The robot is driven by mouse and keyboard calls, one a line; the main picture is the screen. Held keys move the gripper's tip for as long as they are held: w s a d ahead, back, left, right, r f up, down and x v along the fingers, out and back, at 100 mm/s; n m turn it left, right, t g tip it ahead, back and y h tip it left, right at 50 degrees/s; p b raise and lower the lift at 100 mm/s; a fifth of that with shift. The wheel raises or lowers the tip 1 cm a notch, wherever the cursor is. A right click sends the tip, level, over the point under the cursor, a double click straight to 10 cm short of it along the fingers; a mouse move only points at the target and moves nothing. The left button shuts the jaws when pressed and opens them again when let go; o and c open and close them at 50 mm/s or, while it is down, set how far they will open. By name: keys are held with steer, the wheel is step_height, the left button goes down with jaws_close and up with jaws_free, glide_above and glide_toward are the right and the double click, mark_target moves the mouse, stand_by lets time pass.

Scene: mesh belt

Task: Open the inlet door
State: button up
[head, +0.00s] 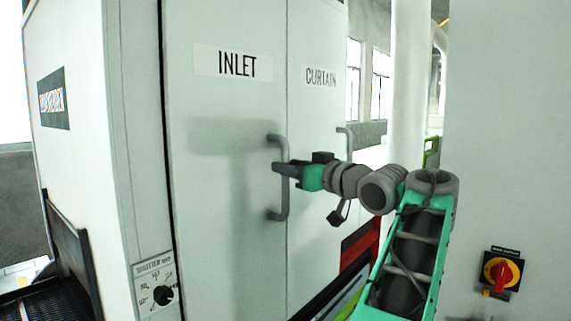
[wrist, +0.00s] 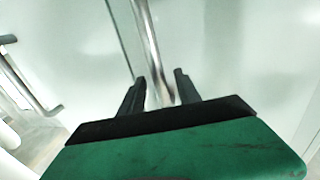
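The inlet door (head: 225,130) is a pale grey panel with an "INLET" label, and it appears shut, flush with the curtain door. Its bar handle (head: 284,207) is a grey vertical bow near the door's right edge. My gripper (head: 278,169) is at the middle of this handle. In the wrist view the handle (wrist: 148,40) runs down between the two fingers of my gripper (wrist: 160,88). The fingers stand apart, with a gap visible on each side of the bar. The lower part of the bar is hidden behind the gripper body.
The curtain door (head: 318,120) with its own handle (head: 347,134) is right of the inlet door. A selector knob (head: 163,295) is at lower left, beside a dark mesh belt (head: 50,300). A red-yellow switch (head: 501,274) is on the grey panel at right.

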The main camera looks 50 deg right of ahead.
steer(key=shift+w+d, duration=0.15)
steer(key=shift+w, duration=0.85)
jaws_close()
stand_by(0.7)
